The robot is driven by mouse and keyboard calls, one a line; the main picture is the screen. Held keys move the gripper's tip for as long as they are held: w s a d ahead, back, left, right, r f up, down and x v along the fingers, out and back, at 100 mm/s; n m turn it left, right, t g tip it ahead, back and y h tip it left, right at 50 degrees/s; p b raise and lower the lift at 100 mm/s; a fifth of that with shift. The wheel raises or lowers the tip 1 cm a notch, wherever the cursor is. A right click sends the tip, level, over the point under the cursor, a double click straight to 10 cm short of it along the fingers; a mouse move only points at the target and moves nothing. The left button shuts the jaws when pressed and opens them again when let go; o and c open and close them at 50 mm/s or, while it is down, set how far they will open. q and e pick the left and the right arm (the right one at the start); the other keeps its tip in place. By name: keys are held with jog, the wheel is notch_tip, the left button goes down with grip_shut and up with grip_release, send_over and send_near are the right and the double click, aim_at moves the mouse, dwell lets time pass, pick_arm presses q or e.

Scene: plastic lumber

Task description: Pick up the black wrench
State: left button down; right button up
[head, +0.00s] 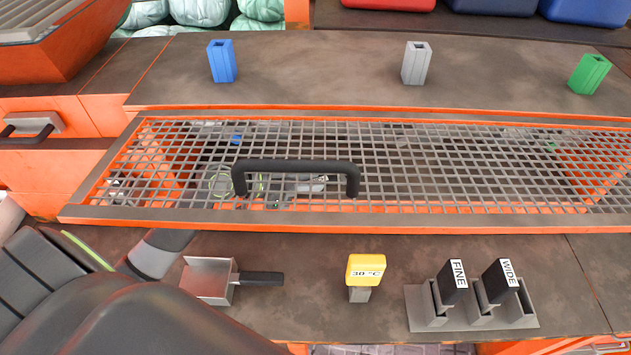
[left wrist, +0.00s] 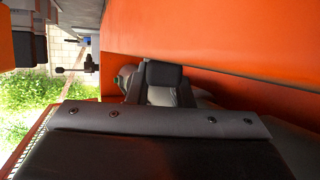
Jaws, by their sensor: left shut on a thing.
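I cannot make out a black wrench in either view. My left gripper (head: 158,254) shows only in part in the head view, at the lower left behind my large dark arm links. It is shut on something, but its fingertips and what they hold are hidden. A grey metal scoop (head: 208,279) with a black handle lies just to its right. In the left wrist view a dark bar with screws fills the lower part, and the held thing cannot be told from it. My right gripper is not in view.
An orange-framed mesh lid (head: 430,165) with a black handle (head: 295,166) spans the middle, with small things below it. On the front ledge stand a yellow "30 °C" block (head: 365,270) and a grey holder (head: 470,318). Blue (head: 221,62), grey (head: 416,64) and green (head: 590,74) blocks stand behind.

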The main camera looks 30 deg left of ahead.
pick_arm(q)
jog(key=shift+s+b, duration=0.1)
jog(key=shift+b, duration=0.25)
jog(key=r, duration=0.2)
jog(key=r+b, duration=0.1)
jog(key=r, duration=0.3)
jog(key=shift+s+d+r, duration=0.2)
jog(key=shift+s+r, duration=0.15)
jog(key=shift+s, duration=0.05)
jog(key=s+d+p, duration=0.4)
jog(key=s, duration=0.4)
jog(key=s+d+p, duration=0.4)
jog(key=s, duration=0.5)
jog(key=shift+d, duration=0.15)
jog(key=shift+r, duration=0.1)
